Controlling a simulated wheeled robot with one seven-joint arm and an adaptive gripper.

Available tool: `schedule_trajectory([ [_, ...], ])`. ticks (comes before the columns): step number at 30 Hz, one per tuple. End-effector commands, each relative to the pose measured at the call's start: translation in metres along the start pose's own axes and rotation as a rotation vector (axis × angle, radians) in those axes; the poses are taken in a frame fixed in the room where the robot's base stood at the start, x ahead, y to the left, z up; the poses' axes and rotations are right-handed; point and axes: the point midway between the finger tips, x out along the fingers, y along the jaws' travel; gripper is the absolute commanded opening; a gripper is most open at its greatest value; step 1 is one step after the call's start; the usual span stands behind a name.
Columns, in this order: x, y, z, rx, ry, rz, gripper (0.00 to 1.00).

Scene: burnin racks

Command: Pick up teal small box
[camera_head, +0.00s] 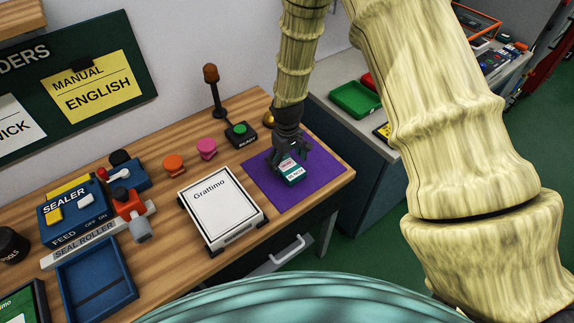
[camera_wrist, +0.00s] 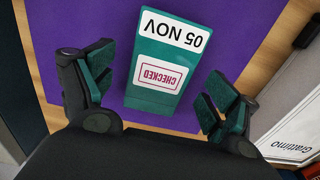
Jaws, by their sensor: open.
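The teal small box (camera_head: 292,173) stands on the purple mat (camera_head: 318,185) at the right end of the wooden table. In the wrist view the teal box (camera_wrist: 160,58) carries a white "05 NOV" label and a red "CHECKED" stamp. My gripper (camera_head: 291,158) is just above and behind the box in the head view. In the wrist view my gripper (camera_wrist: 160,90) is open, one finger at each side of the box's near part, with gaps on both sides. It holds nothing.
A white "Grattimo" box (camera_head: 220,211) lies left of the mat. A green-button post (camera_head: 240,132) stands behind it, with orange (camera_head: 173,164) and pink (camera_head: 206,148) knobs nearby. The sealer (camera_head: 75,212) and a blue tray (camera_head: 97,280) are further left. The mat around the teal box is clear.

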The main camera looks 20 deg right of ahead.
Motion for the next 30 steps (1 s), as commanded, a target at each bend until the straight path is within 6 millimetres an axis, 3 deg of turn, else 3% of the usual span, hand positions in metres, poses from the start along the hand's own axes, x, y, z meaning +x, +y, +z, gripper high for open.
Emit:
schedule_trajectory([
  [7, 0.017, 0.0, 0.0, 0.0, 0.0, -0.001, 0.88],
  [16, 0.02, 0.0, 0.0, 0.0, 0.001, 0.0, 0.88],
  [17, 0.02, 0.0, 0.0, 0.0, 0.001, 0.0, 0.86],
  [25, 0.02, 0.0, 0.0, 0.0, 0.001, 0.0, 0.36],
  [30, 0.019, 0.0, 0.0, 0.0, 0.001, 0.0, 0.36],
])
